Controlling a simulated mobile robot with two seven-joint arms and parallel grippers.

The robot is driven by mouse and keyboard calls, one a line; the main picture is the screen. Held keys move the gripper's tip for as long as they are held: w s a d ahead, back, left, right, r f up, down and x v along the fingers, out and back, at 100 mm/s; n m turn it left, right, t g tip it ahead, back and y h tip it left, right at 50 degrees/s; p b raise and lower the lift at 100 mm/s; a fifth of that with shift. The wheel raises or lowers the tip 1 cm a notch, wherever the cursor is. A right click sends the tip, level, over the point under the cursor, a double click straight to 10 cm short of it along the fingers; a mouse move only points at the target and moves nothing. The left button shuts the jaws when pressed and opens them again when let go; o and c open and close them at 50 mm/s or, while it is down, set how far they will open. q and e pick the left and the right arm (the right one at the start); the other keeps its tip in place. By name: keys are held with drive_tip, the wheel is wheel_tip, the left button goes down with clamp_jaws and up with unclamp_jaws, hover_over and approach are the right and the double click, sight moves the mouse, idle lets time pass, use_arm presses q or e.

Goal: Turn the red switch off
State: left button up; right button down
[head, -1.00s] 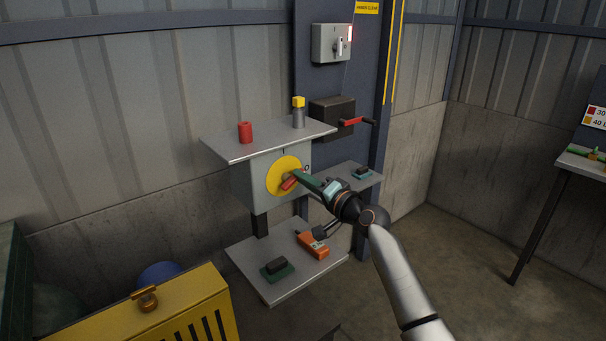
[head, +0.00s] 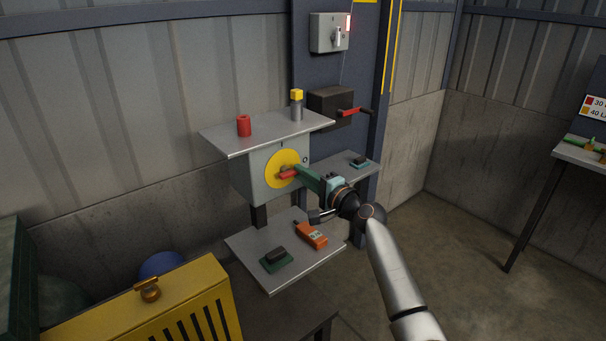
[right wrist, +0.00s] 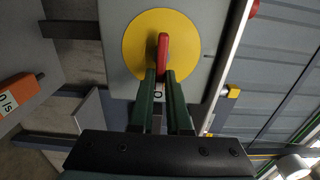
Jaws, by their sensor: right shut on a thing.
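The red switch (head: 289,174) is a red handle on a round yellow plate (head: 277,160), on the front of a grey box (head: 257,185) under a metal shelf. In the head view the handle lies close to level, tilted slightly. My right gripper (head: 300,172) is shut on the red handle; in the right wrist view its two green fingers meet the lower end of the handle (right wrist: 163,53). An "I" mark shows above the plate and an "O" mark (head: 305,160) to its right. My left gripper is not in view.
A red cylinder (head: 244,126) and a yellow-topped grey post (head: 297,105) stand on the shelf above. An orange device (head: 311,235) and a dark block on a green base (head: 276,259) lie on the lower shelf. A black box with a red crank (head: 350,112) is behind right.

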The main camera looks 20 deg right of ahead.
drive_tip(key=c, duration=0.9)
unclamp_jaws()
drive_tip(key=v, duration=1.2)
drive_tip(key=shift+s, duration=0.25)
drive_tip(key=s+a+f+n+g+h, duration=0.1)
drive_tip(key=s+f+n, duration=0.15)
drive_tip(key=f, duration=0.45)
drive_tip(key=s+a+f+n+g+h, duration=0.1)
drive_tip(key=s+a+f+g, duration=0.1)
drive_tip(key=s+f, duration=0.3)
drive_tip(key=s+a+f+n+g, duration=0.1)
drive_tip(key=s+f+n, duration=0.1)
drive_tip(key=f, duration=0.6)
drive_tip(key=s+a+f+n+g, duration=0.1)
drive_tip(key=s+a+f+n, duration=0.1)
drive_tip(key=s, duration=0.5)
drive_tip(key=s+a+f+n+g+h, duration=0.1)
drive_tip(key=s+a+f+n, duration=0.1)
drive_tip(key=s+f+n, duration=0.3)
drive_tip(key=s+a+f+n+g, duration=0.1)
drive_tip(key=s+f+n, duration=0.3)
drive_tip(key=s, duration=0.5)
drive_tip(key=shift+a+f+g+h, duration=0.2)
drive_tip(key=shift+a+f, duration=0.2)
drive_tip(key=shift+f, duration=0.25)
drive_tip(key=shift+a+f+g+h, duration=0.1)
drive_tip(key=shift+a+f+h, duration=0.1)
drive_tip(key=shift+a+f, duration=0.3)
